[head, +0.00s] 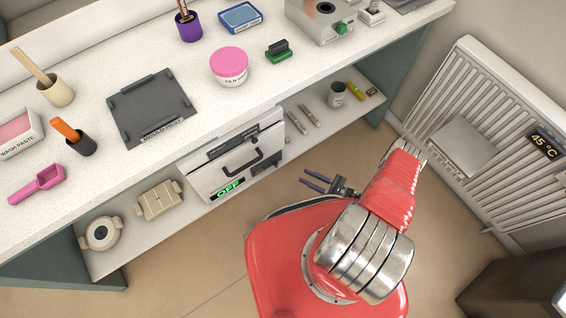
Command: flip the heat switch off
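A small pale box with a dark top and a label (372,11) stands at the back right of the counter. It may be the heat switch, but its label and position are too small to read. Beside it is a metal unit (308,22) with a reddish round spot on top and a green knob in front. Below the counter, a white kiln-like box (208,178) has a dark handle and a green display reading OFF (228,188). My gripper (304,180) is low in front of the counter, right of this box, its two dark fingers apart and empty.
The white counter (70,120) carries a dark press plate (152,108), a pink jar (229,66), a green-based block (278,52) and a purple cup (188,27). A shelf runs below. A radiator (470,110) showing 45 °C is at right. Floor between is clear.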

